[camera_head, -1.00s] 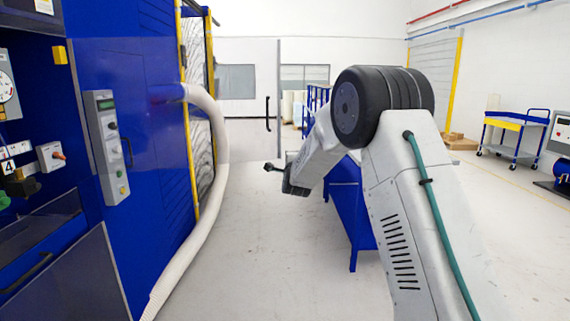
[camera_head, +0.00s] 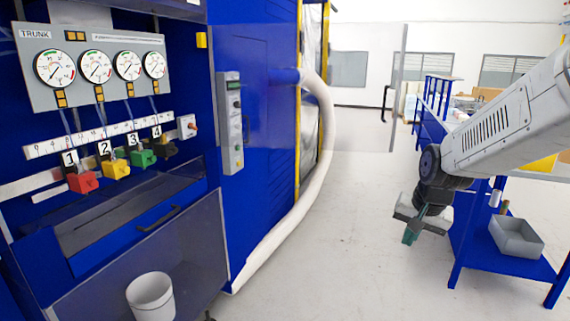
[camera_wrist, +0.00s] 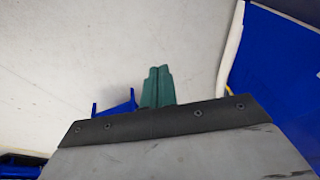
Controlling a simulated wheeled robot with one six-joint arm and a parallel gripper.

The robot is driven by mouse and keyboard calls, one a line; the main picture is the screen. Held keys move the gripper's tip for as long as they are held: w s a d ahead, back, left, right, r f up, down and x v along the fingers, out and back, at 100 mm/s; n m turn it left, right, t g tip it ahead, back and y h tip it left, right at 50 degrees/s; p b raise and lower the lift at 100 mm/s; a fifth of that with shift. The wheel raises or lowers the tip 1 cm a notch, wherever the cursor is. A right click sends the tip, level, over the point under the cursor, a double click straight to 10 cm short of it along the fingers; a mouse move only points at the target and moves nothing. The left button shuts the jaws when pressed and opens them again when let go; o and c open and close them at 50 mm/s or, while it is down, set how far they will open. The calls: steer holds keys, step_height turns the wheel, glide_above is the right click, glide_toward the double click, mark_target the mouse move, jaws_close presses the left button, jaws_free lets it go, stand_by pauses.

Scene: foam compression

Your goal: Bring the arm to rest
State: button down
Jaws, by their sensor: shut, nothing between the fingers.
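My arm reaches in from the right edge of the head view, its grey link sloping down to the left to a dark wrist. My gripper (camera_head: 408,238) hangs below the wrist with its green fingers pointing down. It is over open floor, left of the blue workbench (camera_head: 506,262), and touches nothing that I can see. In the wrist view the two green fingers of my gripper (camera_wrist: 158,70) lie side by side, shut and empty, with pale floor behind them.
A blue machine (camera_head: 255,130) with gauges and numbered coloured valves fills the left. A white hose (camera_head: 322,150) runs down to the floor. A white bucket (camera_head: 150,297) stands at the lower left. A grey bin (camera_head: 516,238) sits on the bench's lower shelf. The floor between is clear.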

steer(key=s+a+r+n+g, duration=0.1)
steer(key=s+r+n, duration=0.1)
steer(key=s, duration=1.3)
steer(key=s+a+r+n+g, duration=0.1)
steer(key=s+r+n, duration=0.2)
steer(key=s, duration=1.2)
steer(key=shift+a+r, duration=0.25)
steer(key=shift+r, duration=0.85)
